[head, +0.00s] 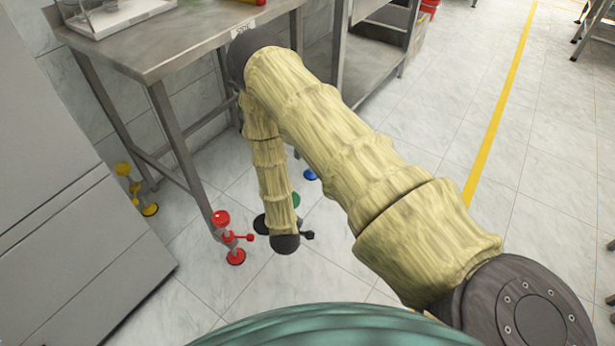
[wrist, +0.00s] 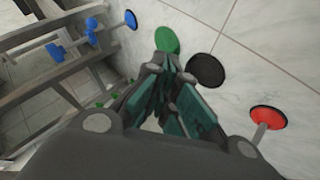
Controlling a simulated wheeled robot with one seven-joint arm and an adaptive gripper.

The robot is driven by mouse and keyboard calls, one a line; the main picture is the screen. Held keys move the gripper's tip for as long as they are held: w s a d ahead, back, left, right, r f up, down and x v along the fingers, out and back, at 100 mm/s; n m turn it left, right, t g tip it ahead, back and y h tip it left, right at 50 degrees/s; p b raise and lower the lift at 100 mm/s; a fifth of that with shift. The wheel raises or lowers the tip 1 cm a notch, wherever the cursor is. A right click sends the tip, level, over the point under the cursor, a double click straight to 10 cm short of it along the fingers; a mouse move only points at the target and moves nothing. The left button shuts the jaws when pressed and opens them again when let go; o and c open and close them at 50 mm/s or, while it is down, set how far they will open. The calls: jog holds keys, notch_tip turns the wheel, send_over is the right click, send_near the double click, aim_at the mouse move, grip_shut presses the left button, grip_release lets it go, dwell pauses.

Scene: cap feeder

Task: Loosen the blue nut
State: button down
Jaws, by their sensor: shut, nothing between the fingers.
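Several blue parts stand at one leg of the metal table. In the wrist view, at the upper left, a blue collar piece (wrist: 91,24) sits on the grey leg, with smaller blue knobs beside it and a blue foot disc (wrist: 130,19) at the leg's end. I cannot tell for sure which blue piece is the nut. In the head view only the blue foot disc (head: 310,174) shows, behind my arm. My gripper (wrist: 174,78) is shut and empty, its teal-padded fingers near the green foot disc (wrist: 167,40), apart from the blue parts.
The metal table (head: 150,50) stands over the feet. Red (head: 236,257) and yellow (head: 150,209) foot discs stand at the left; a black disc (wrist: 205,70) lies close to my fingers. A grey cabinet (head: 60,180) blocks the left.

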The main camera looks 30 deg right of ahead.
jog(key=w+d+f+h+b, duration=0.1)
jog(key=w+d+h+b, duration=0.2)
jog(key=w, duration=0.4)
jog(key=w+d+n+t+h+b, duration=0.1)
jog(key=w+d+h+b, duration=0.3)
jog(key=w, duration=0.4)
jog(key=shift+w+d+f+h+b, duration=0.3)
jog(key=shift+f+h+b, duration=0.15)
jog(key=shift+b, duration=0.55)
jog(key=s+d+b+x, duration=0.1)
jog(key=s+b+x, duration=0.1)
jog(key=b+x, duration=0.5)
jog(key=shift+s+b+x, duration=0.2)
jog(key=shift+b+x, duration=0.15)
jog(key=shift+x, duration=2.75)
jog(key=shift+d+n+t+p, duration=0.1)
jog(key=shift+n+t+p, duration=0.2)
jog(key=shift+p, duration=0.05)
jog(key=shift+s+d+y, duration=0.15)
jog(key=shift+s+y, duration=0.05)
jog(key=shift+y, duration=0.05)
